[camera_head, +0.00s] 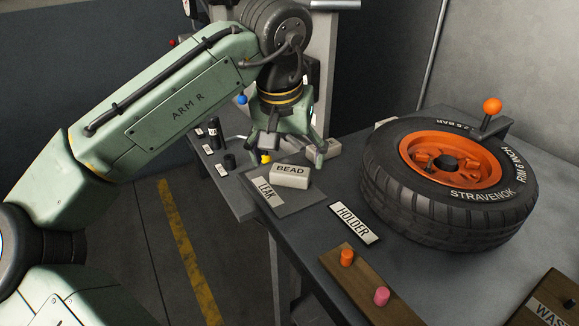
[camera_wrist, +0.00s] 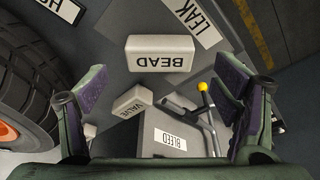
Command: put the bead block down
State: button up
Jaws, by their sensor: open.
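The bead block (camera_head: 289,176) is a pale, rounded block with BEAD printed on it. It appears to rest on a dark mat (camera_head: 308,192) next to the LEAK label (camera_head: 267,191). In the wrist view the bead block (camera_wrist: 161,54) lies beyond the fingertips, apart from both, with the LEAK label (camera_wrist: 198,18) close by. My gripper (camera_head: 287,142) is just behind the block in the head view. In the wrist view my gripper (camera_wrist: 163,88) has its two fingers wide apart with nothing held between them.
A VALVE block (camera_wrist: 139,101), a BLEED-labelled box (camera_wrist: 155,133) and a yellow-tipped lever (camera_wrist: 203,88) are close to my fingers. A wooden board (camera_head: 356,279) holds orange and pink pegs.

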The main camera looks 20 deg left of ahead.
jog(key=v, duration=0.8)
jog(key=shift+r+b, duration=0.2)
jog(key=shift+b, duration=0.1)
